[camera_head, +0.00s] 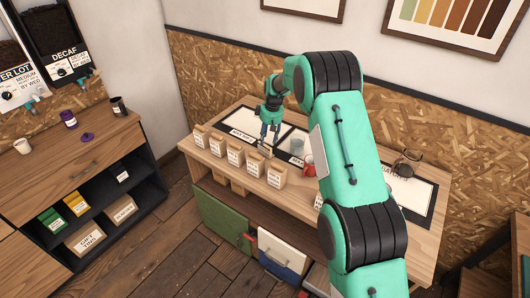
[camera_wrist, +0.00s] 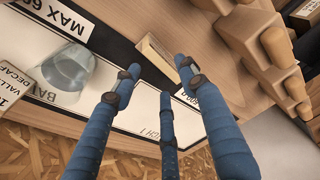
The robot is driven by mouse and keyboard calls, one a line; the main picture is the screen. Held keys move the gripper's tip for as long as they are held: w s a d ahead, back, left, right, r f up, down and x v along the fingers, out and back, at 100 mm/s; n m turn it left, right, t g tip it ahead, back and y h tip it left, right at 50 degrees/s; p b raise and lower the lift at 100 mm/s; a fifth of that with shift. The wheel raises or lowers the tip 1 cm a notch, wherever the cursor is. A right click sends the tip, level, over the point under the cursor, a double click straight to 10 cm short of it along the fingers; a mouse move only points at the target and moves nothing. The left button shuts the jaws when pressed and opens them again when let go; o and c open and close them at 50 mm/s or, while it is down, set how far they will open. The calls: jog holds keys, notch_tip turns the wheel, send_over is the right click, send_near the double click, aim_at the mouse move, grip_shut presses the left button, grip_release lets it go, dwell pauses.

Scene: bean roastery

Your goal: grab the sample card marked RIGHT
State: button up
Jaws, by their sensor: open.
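My gripper (camera_head: 265,137) hangs over the back table with its fingers pointing down. In the wrist view its blue fingers (camera_wrist: 158,80) are spread apart with nothing between them. A small pale card-like piece (camera_wrist: 158,55) with a wooden edge lies just beyond the fingertips, by the dark border of a mat. It also shows in the head view (camera_head: 265,150), just below the fingers and apart from them. I cannot read any mark on it.
Several paper bags (camera_head: 235,153) line the table's front edge, close to my gripper. A clear glass (camera_wrist: 68,65) stands on a mat beside the fingers. A red cup (camera_head: 308,165) stands farther right. A side cabinet (camera_head: 70,165) is at the left.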

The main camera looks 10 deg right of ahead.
aim_at(265, 147)
jog(key=shift+w+f, duration=0.15)
jog(key=shift+f, duration=0.7)
jog(key=shift+w+a+f+b, duration=0.1)
jog(key=shift+a+f+b, duration=0.05)
jog(key=shift+f, duration=0.7)
jog(key=shift+w+a+f+b, duration=0.1)
jog(key=shift+w+f+b, duration=0.05)
jog(key=shift+f, duration=0.75)
jog(key=shift+w+a+f+b, duration=0.1)
jog(key=shift+a+f+b, duration=0.05)
jog(key=shift+f, duration=0.7)
grip_shut()
